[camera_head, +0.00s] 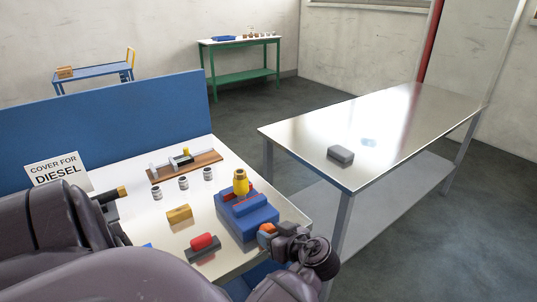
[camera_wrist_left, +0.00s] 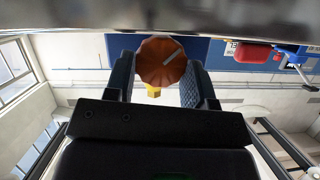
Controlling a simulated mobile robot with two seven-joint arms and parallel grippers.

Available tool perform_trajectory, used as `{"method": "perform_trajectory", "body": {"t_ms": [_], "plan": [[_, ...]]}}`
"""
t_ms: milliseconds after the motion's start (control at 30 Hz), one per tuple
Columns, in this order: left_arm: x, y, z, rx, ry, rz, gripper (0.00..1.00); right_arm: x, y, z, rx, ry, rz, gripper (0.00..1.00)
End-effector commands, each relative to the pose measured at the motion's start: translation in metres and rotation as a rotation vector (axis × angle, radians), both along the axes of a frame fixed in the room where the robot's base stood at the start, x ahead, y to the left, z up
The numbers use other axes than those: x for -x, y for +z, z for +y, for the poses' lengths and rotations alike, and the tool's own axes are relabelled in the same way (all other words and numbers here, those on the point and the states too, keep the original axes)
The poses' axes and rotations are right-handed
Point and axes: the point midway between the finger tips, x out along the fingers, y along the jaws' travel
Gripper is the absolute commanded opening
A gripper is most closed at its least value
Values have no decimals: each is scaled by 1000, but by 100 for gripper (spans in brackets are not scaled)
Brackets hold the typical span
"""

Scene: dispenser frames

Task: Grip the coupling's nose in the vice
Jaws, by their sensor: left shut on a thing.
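The coupling (camera_head: 241,184), yellow with a brass top, stands upright at the vice's red jaws. I cannot tell whether they press on its nose. The vice (camera_head: 243,218) is a blue block at the table's right front edge. My left gripper (camera_head: 268,235) is at the vice's right side, shut on an orange fluted knob. In the left wrist view the knob (camera_wrist_left: 161,63) sits between my blue fingers, and a bit of the yellow coupling (camera_wrist_left: 153,92) shows beyond it. That view appears upside down. My right gripper is not in view.
Several small grey cylinders (camera_head: 183,183) stand behind, before a wooden board fixture (camera_head: 185,166). A steel table (camera_head: 390,125) with a grey block (camera_head: 340,155) stands right.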

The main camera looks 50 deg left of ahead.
Motion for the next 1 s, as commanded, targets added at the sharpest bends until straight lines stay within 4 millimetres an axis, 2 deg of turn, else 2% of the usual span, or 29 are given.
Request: {"method": "perform_trajectory", "body": {"t_ms": [33,200,567,600,733,1000], "plan": [[-1,5,-1,-1,1,39,26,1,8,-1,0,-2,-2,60],[-2,3,0,-14,0,153,26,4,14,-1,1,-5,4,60],[-2,0,1,-18,0,175,26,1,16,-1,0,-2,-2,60],[-2,0,1,-18,0,175,56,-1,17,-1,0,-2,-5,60],[-2,0,0,-17,0,175,75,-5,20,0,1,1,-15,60],[-2,0,0,-16,0,174,75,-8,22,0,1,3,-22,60]]}}
